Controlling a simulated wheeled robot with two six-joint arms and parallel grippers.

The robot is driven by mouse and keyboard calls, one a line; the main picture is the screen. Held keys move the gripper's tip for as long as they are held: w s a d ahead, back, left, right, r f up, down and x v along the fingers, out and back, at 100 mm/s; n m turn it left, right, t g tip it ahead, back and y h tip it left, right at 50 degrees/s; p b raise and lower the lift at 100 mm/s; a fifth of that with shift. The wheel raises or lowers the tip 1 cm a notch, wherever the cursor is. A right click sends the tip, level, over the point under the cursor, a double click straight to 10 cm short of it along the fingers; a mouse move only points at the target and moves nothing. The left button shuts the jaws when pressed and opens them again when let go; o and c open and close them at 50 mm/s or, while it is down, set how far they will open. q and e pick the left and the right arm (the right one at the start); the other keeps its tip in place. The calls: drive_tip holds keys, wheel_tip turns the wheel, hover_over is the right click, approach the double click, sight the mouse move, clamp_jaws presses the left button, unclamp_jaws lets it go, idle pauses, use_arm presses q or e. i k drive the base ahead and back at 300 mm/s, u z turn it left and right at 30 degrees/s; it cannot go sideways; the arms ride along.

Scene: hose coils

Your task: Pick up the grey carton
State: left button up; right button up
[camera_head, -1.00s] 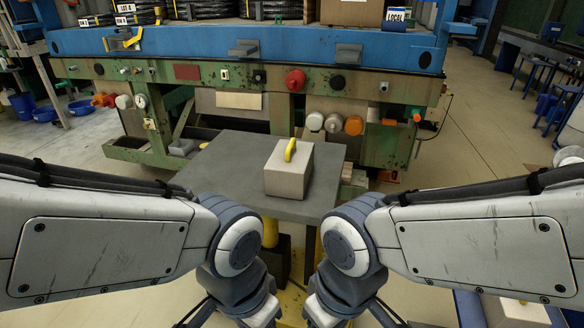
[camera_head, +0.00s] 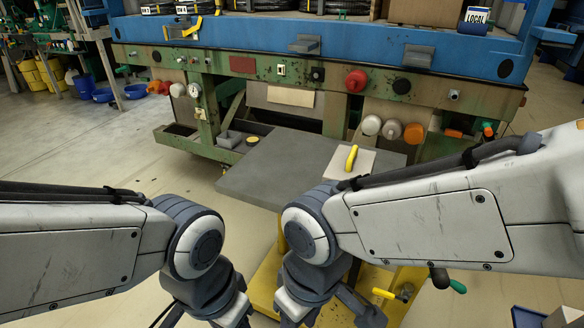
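The grey carton (camera_head: 349,163) is a pale box with a yellow handle (camera_head: 351,157) on top. It rests on a dark grey table (camera_head: 265,168), toward its right side. Nothing of mine is seen touching the carton.
A long green and blue machine (camera_head: 300,50) stands right behind the table, with round knobs and coiled hoses on top. A yellow base (camera_head: 410,280) shows below the table. Open floor (camera_head: 90,160) lies to the left, with blue buckets (camera_head: 103,94) farther back.

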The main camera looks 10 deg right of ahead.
sight(350, 171)
drive_tip(key=u, duration=0.45)
drive_tip(key=i, duration=1.1)
drive_tip(key=z, duration=0.5)
